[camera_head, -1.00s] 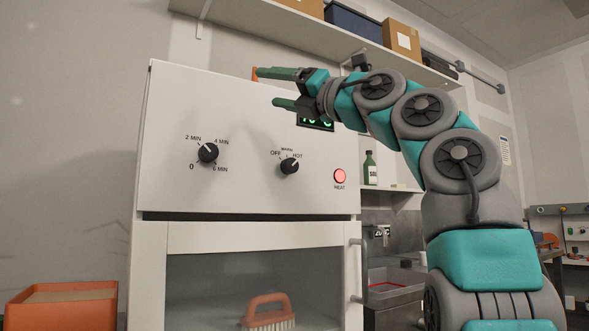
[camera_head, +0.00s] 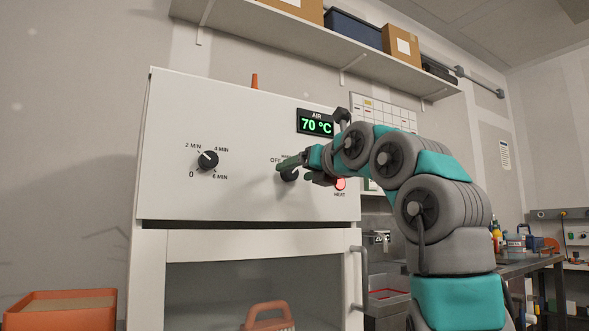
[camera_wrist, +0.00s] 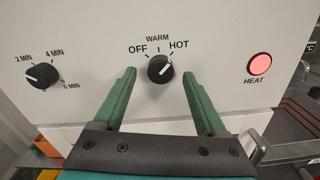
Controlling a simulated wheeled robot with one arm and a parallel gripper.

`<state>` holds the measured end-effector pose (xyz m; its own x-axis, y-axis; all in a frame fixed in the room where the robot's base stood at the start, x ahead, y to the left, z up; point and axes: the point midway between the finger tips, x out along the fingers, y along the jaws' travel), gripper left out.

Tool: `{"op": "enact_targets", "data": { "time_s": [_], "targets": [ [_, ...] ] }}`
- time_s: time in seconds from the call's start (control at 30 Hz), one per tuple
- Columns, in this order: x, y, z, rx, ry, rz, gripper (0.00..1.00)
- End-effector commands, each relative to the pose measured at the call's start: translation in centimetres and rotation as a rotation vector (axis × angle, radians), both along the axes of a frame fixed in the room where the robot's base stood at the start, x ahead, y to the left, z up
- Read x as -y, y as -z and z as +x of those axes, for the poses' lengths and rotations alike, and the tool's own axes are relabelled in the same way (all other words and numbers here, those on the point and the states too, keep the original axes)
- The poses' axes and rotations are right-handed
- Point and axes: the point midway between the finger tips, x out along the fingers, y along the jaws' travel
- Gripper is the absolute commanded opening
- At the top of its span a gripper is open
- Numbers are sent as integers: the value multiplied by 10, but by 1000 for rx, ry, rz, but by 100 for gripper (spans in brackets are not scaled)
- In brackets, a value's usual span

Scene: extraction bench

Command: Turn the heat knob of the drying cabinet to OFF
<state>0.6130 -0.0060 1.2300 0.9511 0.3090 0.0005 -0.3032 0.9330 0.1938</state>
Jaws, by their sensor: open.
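The white drying cabinet (camera_head: 235,110) stands in front of me. Its black heat knob (camera_wrist: 160,69) sits below the OFF, WARM and HOT marks in the wrist view, with its white pointer line toward HOT. In the head view the heat knob (camera_head: 288,174) is partly covered by my gripper. My gripper (camera_wrist: 159,77) is open, with one green finger on each side of the knob in the picture. I see gaps between knob and fingers, and the knob is not gripped. In the head view my gripper (camera_head: 304,170) is close to the panel.
A red HEAT lamp (camera_wrist: 260,64) glows right of the knob. The timer knob (camera_head: 208,160) is to the left. The display (camera_head: 316,123) reads 70 °C. An orange-handled brush (camera_head: 268,318) shows behind the cabinet door's glass. A shelf with boxes (camera_head: 403,42) hangs above.

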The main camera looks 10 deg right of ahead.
Motion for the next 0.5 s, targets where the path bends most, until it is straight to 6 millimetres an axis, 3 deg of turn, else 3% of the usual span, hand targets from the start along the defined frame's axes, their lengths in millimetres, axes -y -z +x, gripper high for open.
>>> {"op": "enact_targets", "data": {
  "time_s": [0.2, 0.5],
  "targets": [
    [-5, 0, 17, -1, -1, 2, 74],
    [-6, 0, 19, -1, 0, 1, 73]
  ]
}}
